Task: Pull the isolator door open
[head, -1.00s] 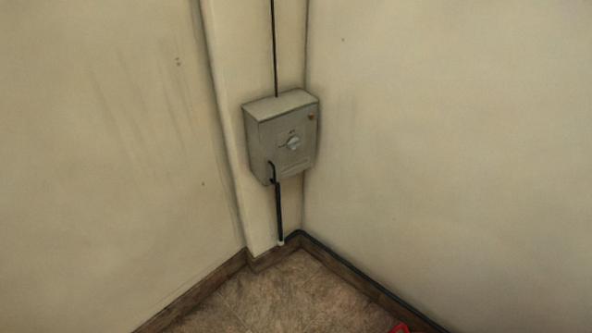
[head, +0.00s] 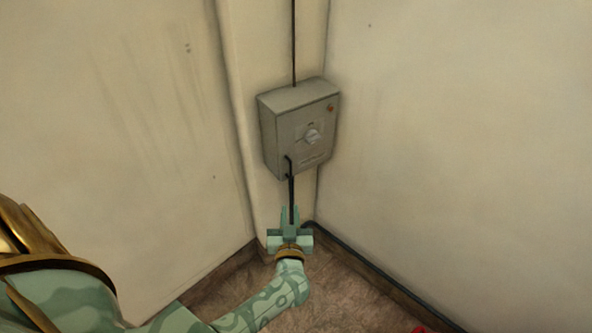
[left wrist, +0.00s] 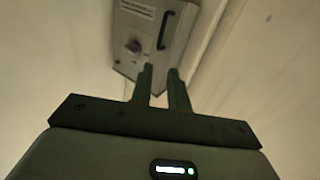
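The isolator (head: 297,98) is a grey box on the wall in the corner, and its door (head: 318,148) looks shut. The handle (left wrist: 165,31) and knob (left wrist: 133,47) show beyond the fingertips. My right gripper is not in view.
Bare cream walls (head: 440,150) meet behind the box. A thin dark cable (head: 294,40) runs up from the box. Dark skirting (head: 370,272) lines the brown floor (head: 345,300). A small red thing (head: 419,329) shows at the bottom edge. The space before the box is clear.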

